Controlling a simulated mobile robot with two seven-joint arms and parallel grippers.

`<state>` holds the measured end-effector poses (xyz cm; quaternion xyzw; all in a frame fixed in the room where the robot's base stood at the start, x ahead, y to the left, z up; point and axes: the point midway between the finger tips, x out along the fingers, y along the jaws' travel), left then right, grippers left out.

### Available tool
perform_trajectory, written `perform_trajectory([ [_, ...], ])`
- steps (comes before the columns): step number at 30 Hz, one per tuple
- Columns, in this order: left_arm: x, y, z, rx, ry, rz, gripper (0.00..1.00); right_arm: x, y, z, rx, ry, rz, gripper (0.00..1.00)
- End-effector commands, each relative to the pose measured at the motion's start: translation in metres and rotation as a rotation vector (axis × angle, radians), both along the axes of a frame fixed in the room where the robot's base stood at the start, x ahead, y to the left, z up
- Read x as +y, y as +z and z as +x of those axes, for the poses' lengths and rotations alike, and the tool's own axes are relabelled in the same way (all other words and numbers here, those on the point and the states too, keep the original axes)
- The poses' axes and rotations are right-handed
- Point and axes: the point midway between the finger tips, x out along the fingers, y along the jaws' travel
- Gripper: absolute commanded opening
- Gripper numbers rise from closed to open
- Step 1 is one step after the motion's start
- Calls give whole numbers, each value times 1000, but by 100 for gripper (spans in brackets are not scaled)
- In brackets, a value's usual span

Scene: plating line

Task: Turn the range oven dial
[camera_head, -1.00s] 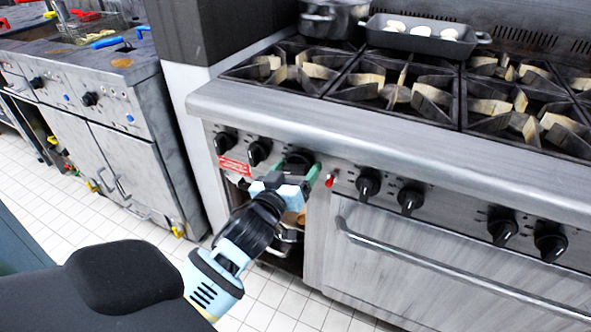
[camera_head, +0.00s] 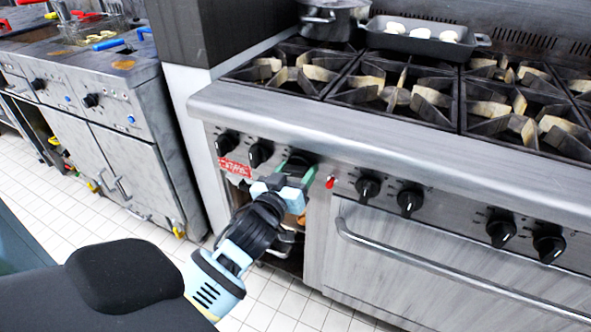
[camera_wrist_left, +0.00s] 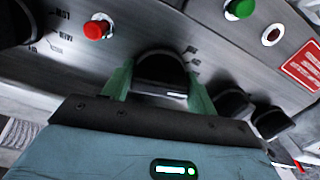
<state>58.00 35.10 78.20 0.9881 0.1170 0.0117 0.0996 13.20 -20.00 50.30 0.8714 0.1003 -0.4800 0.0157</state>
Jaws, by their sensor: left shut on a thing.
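The oven dial (camera_wrist_left: 160,70) is a black knob on the range's front panel. In the left wrist view it sits between the green fingers of my left gripper (camera_wrist_left: 160,88), which are shut on it from both sides. In the head view my left gripper (camera_head: 296,176) reaches the panel just left of a small red light (camera_head: 330,182), and it partly hides the dial (camera_head: 300,158). The range (camera_head: 430,170) is steel with several black knobs along its front. My right gripper is not in view.
An oven door handle (camera_head: 440,270) runs along the front below the knobs. Burner grates (camera_head: 400,85), a pot (camera_head: 330,18) and a dark pan (camera_head: 425,45) with white pieces are on top. Fryers (camera_head: 110,110) stand at the left. Tiled floor (camera_head: 90,215) lies between.

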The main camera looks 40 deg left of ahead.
Motion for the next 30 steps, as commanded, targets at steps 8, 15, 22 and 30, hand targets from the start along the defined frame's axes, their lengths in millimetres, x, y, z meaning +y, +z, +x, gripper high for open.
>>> perform_trajectory([
  [8, 0, 3, 0, 49, 0, 203, 35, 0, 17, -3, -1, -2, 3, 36],
  [15, 0, 4, 0, 101, 1, 427, 35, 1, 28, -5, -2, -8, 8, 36],
  [22, 0, 3, 0, 152, 0, 640, 35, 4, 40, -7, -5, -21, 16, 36],
  [30, 0, 2, 0, 212, 0, 891, 35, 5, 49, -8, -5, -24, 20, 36],
])
